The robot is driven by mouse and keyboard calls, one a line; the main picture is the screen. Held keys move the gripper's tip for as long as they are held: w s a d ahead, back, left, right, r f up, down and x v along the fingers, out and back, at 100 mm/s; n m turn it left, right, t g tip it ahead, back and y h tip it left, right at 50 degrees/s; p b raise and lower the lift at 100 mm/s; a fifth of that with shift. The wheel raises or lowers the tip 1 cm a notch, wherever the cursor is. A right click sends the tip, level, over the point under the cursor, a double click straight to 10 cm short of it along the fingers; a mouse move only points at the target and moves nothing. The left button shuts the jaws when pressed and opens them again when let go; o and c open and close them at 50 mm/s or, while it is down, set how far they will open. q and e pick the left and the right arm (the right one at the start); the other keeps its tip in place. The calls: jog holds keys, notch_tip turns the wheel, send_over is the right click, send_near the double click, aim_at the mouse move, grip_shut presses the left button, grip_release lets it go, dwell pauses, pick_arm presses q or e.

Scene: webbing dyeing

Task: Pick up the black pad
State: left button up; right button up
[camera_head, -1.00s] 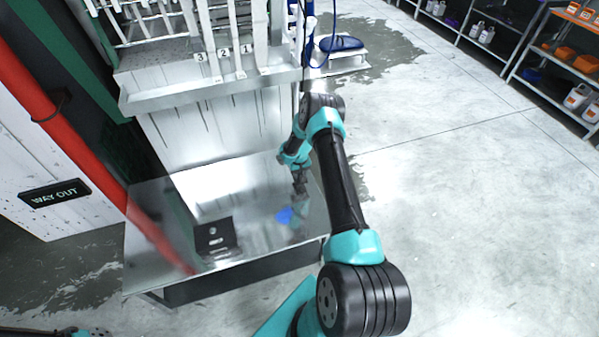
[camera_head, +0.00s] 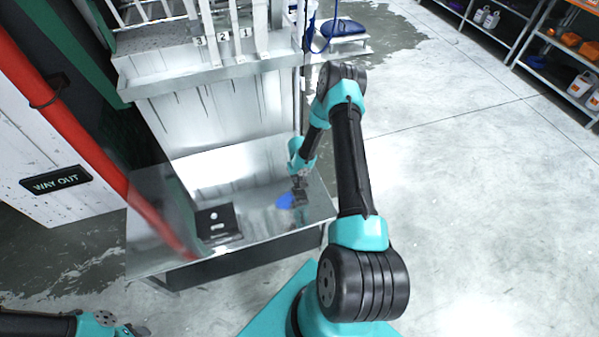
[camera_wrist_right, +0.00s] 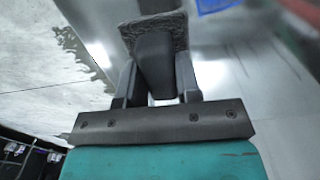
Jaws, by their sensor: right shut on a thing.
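My right gripper (camera_head: 299,190) is low over the right part of the metal table, beside the blue patch. In the head view the pad is small and dark at the gripper tip, hard to tell from the fingers. Whether it still touches the table I cannot tell.
The shiny metal table (camera_head: 160,255) holds a blue patch (camera_head: 285,201) and a black plate with pale spots (camera_head: 216,222). A white vat with numbered hangers (camera_head: 222,40) stands behind. A red pipe (camera_head: 85,135) runs at the left. Floor at the right is clear.

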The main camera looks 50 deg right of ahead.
jog(key=shift+s+a+r, duration=0.15)
jog(key=shift+s+a, duration=0.85)
jog(key=shift+a, duration=0.15)
